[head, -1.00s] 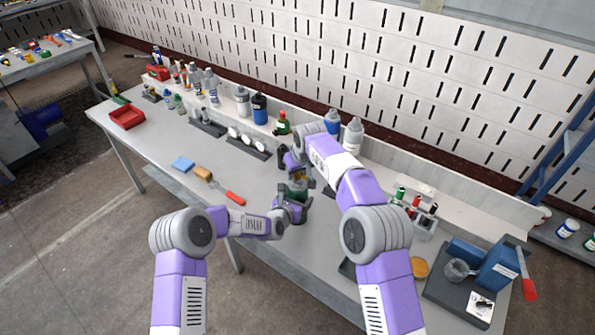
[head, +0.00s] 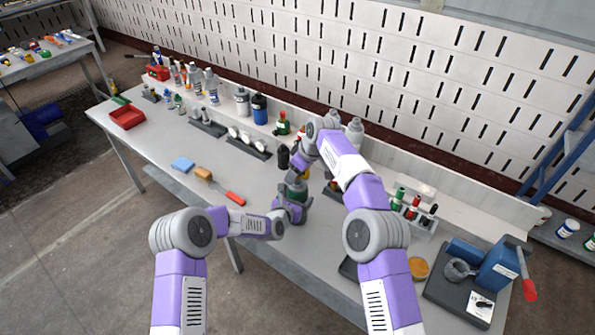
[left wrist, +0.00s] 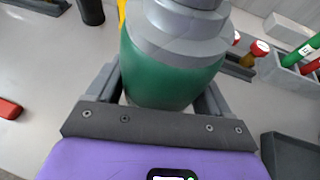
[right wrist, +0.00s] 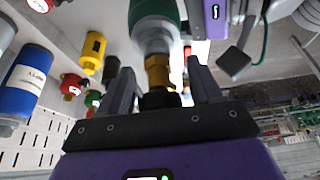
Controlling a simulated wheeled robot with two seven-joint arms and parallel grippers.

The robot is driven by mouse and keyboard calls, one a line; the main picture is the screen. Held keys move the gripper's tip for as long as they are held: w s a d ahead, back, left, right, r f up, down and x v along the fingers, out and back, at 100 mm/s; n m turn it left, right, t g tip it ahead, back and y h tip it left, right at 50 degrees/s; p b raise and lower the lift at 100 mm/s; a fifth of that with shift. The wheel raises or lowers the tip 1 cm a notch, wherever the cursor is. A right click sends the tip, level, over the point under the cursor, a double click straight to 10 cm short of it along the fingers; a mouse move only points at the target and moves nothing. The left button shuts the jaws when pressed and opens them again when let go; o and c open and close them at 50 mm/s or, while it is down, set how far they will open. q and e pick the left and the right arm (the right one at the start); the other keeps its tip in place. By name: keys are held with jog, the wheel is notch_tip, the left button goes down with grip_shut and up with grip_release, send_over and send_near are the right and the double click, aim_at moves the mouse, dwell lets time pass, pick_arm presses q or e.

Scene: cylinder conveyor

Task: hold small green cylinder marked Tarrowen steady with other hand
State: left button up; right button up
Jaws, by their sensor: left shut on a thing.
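The small green cylinder (head: 297,188) stands upright on the bench, and no Tarrowen marking is readable. In the left wrist view its green body (left wrist: 170,75) sits between the fingers of my left gripper (left wrist: 160,98), which is shut on it. A stepped grey collar (left wrist: 185,30) tops it. My right gripper (right wrist: 162,85) is above the cylinder. Its fingers stand apart on either side of a brass fitting (right wrist: 158,72) with a black end, in line with the cylinder's grey top (right wrist: 155,40). Gaps show between the fingers and the fitting.
A rack with small green and red cylinders (head: 412,212) stands to the right. Bottles, including a blue one (head: 259,108), line the back.

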jog(key=shift+r, duration=1.3)
jog(key=m+h, duration=0.1)
jog(key=m, duration=0.2)
jog(key=m+t+h, duration=0.1)
jog(key=m, duration=0.1)
jog(key=shift+m, duration=0.4)
jog(key=shift+m, duration=0.3)
jog(key=m+h, duration=0.1)
jog(key=m, duration=0.2)
jog(key=shift+t, duration=0.4)
jog(key=shift+m+h, duration=0.7)
jog(key=shift+m, duration=0.7)
jog(key=shift+f, duration=0.1)
